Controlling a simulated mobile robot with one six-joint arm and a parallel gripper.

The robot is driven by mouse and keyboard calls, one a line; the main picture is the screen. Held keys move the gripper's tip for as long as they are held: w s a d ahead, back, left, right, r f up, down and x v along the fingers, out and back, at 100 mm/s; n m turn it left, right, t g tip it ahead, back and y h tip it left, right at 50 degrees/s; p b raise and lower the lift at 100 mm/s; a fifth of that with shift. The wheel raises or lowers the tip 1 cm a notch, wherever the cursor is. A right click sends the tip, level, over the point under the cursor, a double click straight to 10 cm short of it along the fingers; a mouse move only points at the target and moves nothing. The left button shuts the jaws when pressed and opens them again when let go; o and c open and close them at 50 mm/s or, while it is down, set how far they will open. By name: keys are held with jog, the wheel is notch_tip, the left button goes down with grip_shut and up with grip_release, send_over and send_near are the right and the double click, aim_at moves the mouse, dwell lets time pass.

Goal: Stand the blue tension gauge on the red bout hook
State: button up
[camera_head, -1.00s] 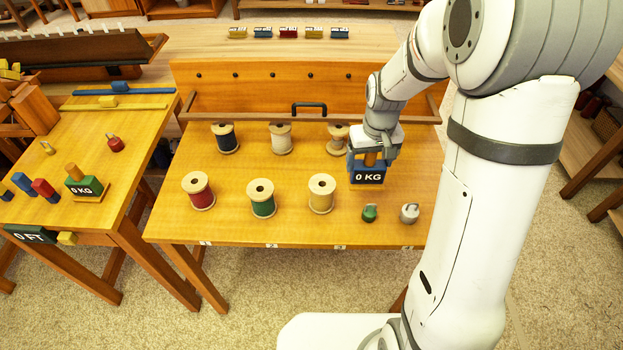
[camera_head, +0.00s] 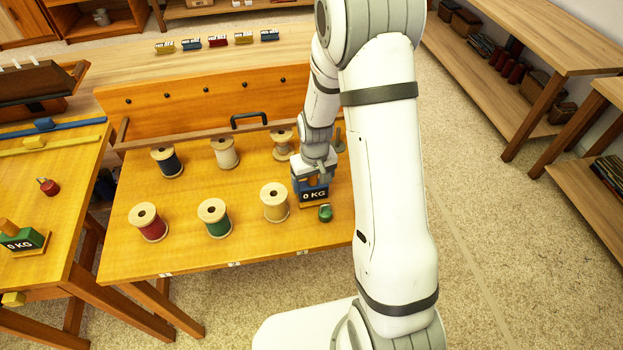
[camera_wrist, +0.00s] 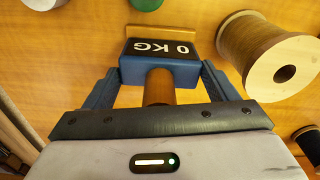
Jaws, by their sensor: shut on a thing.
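The blue tension gauge (camera_head: 313,195) is a blue block with a "0 KG" face, a wooden post and a wooden lip. It also shows in the wrist view (camera_wrist: 160,68). My gripper (camera_head: 312,180) is shut on its post and holds it upright at the right of the loom table. I cannot tell whether its base touches the table. A small red piece with a grey loop (camera_head: 47,187), seemingly the red bout hook, sits on the left table. A similar green piece (camera_head: 325,213) is just in front of the gauge.
Several thread spools stand left of my gripper; the tan one (camera_head: 275,201) is closest. A green gauge (camera_head: 22,240) is on the left table, beside blue and yellow rails. A black handle (camera_head: 248,120) is at the back. My arm hides the table's right end.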

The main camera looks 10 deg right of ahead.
jog(key=shift+s+r, duration=0.1)
jog(key=o, duration=1.1)
